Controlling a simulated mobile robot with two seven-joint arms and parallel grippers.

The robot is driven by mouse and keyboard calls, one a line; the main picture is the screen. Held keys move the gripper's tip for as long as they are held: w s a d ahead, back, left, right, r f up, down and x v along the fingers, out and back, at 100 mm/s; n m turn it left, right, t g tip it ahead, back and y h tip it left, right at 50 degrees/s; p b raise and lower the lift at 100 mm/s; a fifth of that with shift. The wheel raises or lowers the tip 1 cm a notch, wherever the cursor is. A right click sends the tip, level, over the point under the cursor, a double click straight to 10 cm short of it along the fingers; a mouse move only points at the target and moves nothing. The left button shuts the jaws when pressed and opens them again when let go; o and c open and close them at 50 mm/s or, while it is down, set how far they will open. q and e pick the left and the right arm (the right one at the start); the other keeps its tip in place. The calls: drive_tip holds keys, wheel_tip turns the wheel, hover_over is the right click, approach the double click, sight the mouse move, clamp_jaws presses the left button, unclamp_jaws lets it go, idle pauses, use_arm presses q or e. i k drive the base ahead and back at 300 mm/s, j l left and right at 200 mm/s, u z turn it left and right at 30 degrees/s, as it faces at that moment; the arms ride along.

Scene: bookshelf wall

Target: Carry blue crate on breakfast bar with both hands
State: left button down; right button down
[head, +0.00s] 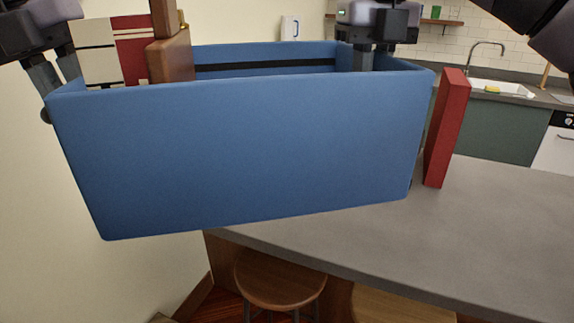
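The blue crate (240,150) fills the middle of the head view, with its long front wall facing me. Its right part is in front of or over the grey breakfast bar (480,220), and its left part extends past the bar's left end. Whether its base touches the bar is unclear. My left gripper (55,82) has its fingers on either side of the crate's left rim. My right gripper (374,58) has its fingers at the right wall's rim, one inside. Both appear closed on these walls. A white and red patterned object (97,52) and a brown wooden object (172,55) stick up inside the crate's left part.
A red book-like block (446,130) stands upright, leaning slightly, on the bar close to the crate's right side. The bar top to the right front is clear. A wooden stool (280,278) stands below the bar's edge. A sink (490,88) and counter lie behind.

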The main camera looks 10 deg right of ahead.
sight(359, 215)
drive_tip(key=i+u, duration=0.25)
drive_tip(key=i, duration=0.6)
drive_tip(key=z, duration=1.45)
